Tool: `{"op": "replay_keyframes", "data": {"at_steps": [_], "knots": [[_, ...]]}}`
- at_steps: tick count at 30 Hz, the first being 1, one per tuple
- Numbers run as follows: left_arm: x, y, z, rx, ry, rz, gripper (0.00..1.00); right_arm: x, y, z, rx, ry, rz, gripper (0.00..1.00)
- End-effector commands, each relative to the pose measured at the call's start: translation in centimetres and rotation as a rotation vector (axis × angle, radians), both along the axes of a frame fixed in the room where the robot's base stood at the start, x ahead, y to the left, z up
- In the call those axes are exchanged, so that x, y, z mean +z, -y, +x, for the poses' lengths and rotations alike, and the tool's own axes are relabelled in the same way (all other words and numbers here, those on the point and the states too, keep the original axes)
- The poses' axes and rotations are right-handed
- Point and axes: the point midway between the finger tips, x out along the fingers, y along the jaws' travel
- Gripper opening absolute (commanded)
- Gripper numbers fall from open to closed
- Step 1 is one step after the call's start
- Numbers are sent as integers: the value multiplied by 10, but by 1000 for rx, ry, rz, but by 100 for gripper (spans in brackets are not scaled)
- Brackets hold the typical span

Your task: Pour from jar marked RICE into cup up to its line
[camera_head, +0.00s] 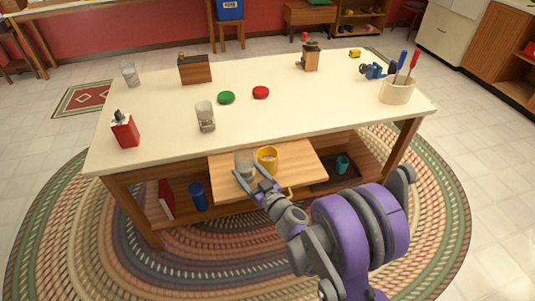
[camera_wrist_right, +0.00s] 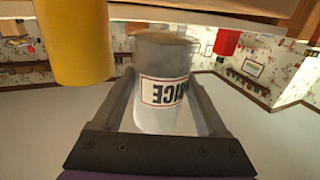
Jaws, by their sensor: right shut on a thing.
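The RICE jar (camera_wrist_right: 160,75) is a clear jar with a white label that shows upside down in the right wrist view. It also shows upright at the pull-out board (camera_head: 296,164) in the head view (camera_head: 243,160). My right gripper (camera_head: 260,183) is shut on it, with a finger on each side (camera_wrist_right: 163,100). Whether the jar touches the board is unclear. A yellow cup (camera_head: 267,160) stands upright on the board, just right of the jar; it fills the upper left of the wrist view (camera_wrist_right: 75,40). Its line and inside cannot be made out. My left gripper is not in view.
The white tabletop (camera_head: 165,120) holds another glass jar (camera_head: 205,118), green (camera_head: 226,97) and red (camera_head: 261,92) lids, a red container (camera_head: 125,132) and a utensil crock (camera_head: 397,92). A blue cylinder (camera_head: 198,196) and a teal cup (camera_head: 343,163) sit below. The board's right side is clear.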

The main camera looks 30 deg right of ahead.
Motion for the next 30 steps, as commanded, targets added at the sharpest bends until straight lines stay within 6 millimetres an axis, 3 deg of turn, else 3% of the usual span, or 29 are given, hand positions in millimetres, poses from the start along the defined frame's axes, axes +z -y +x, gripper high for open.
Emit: {"op": "replay_keyframes", "data": {"at_steps": [8, 21, 30], "knots": [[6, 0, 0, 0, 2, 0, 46, 7, 0, 0, 1, 1, 1, 3], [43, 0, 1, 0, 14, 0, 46, 50, 0, 0, 0, 1, 2, 3], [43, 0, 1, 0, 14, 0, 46, 50, 0, 0, 1, 0, 2, 3]]}}
